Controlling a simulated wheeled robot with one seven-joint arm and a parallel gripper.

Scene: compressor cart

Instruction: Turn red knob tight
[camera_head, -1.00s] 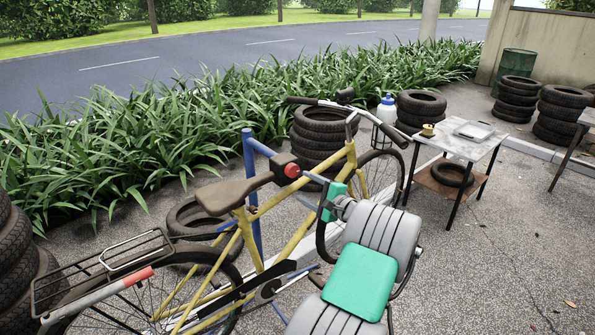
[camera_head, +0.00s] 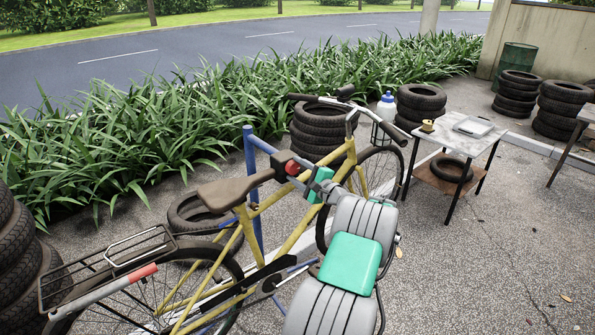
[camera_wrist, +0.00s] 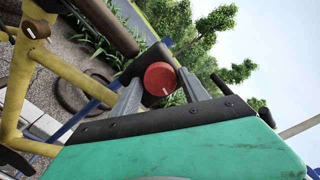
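The red knob (camera_head: 292,168) sits on the dark clamp of the blue repair stand, near the bicycle's saddle. In the wrist view the knob (camera_wrist: 160,78) is round, with a short white line on its face, and is centred ahead of the fingers. My gripper (camera_head: 303,178) is close to the knob from the right. In the wrist view the two grey fingers of my gripper (camera_wrist: 160,84) are spread, one on each side of the knob. I cannot tell whether either finger touches it.
The yellow bicycle (camera_head: 288,244) hangs beside the blue stand post (camera_head: 252,190), with its saddle (camera_head: 232,189) left of the clamp. Stacked tyres (camera_head: 318,130) and a small table (camera_head: 450,147) stand behind. Open pavement (camera_head: 480,260) lies to the right.

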